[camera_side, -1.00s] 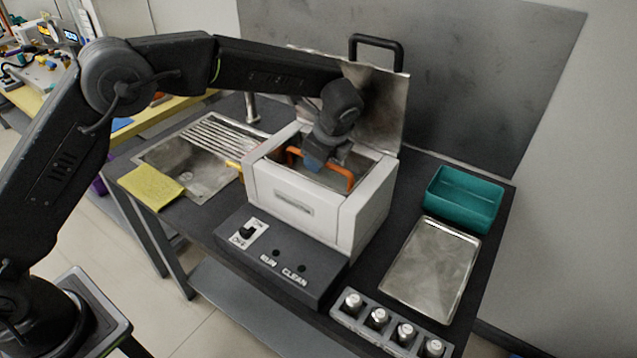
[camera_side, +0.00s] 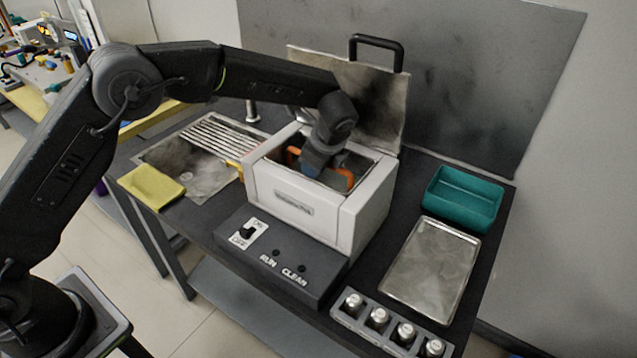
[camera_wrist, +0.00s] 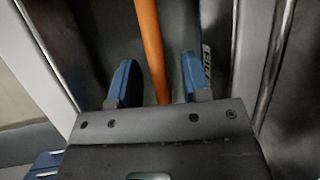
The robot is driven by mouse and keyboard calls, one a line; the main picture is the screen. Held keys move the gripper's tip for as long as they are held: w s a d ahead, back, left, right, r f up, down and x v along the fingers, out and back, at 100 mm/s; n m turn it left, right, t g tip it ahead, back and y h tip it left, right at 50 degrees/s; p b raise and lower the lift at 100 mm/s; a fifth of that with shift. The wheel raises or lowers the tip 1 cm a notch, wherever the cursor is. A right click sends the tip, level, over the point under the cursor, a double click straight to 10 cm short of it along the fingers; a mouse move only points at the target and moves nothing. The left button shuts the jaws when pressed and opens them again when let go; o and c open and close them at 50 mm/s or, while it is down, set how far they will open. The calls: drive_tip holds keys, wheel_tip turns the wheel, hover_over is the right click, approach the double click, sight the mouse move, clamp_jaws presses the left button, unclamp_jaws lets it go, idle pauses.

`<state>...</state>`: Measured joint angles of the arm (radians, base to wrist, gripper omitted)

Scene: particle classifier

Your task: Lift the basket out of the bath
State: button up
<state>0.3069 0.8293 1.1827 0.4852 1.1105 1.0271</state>
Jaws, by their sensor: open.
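The white bath (camera_side: 292,202) stands on the dark bench with its lid (camera_side: 376,100) raised at the back. The basket shows by its orange handle (camera_side: 340,182) inside the bath opening; its body is mostly hidden by the bath walls and my gripper. My gripper (camera_side: 312,171) points down into the bath opening. In the wrist view its two blue fingers are apart, and the orange handle (camera_wrist: 151,45) runs between them.
A teal bin (camera_side: 463,199), a metal tray (camera_side: 430,268) and a holder with several capped vials (camera_side: 391,328) are on the right. A grey panel stands behind.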

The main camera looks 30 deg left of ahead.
drive_tip(key=shift+c, duration=0.2)
clamp_jaws()
idle(0.4)
